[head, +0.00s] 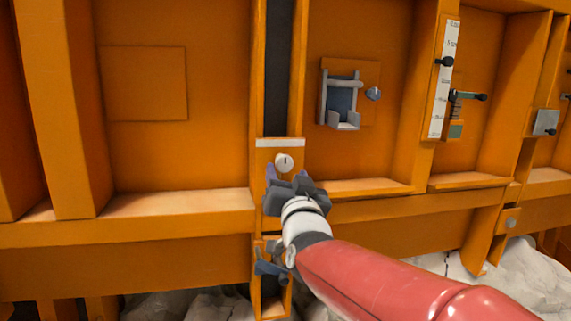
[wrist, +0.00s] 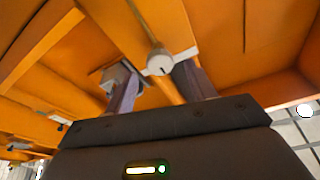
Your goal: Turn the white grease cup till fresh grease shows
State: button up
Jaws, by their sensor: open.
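The white grease cup (head: 284,162) is a small round white knob with a dark mark on its face, on the orange upright below a pale strip. My gripper (head: 287,175) is open and empty, just below the cup in the head view. Its two purplish fingers (wrist: 160,82) are spread, and neither is clearly touching the cup. I cannot tell the exact depth gap. No grease can be made out on or around the cup.
An orange ledge (head: 175,203) runs beside the upright. A grey bracket (head: 342,118) is on the panel to the right, with a white scale (head: 444,80) beyond it. A dark grey fitting (head: 270,264) sits below my gripper. Pale sand (head: 190,305) lies underneath.

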aim_at(285, 166)
jog(key=p+x, duration=0.1)
jog(key=x, duration=0.4)
jog(key=shift+w, duration=0.2)
jog(key=c, duration=1)
jog(key=shift+o, duration=0.2)
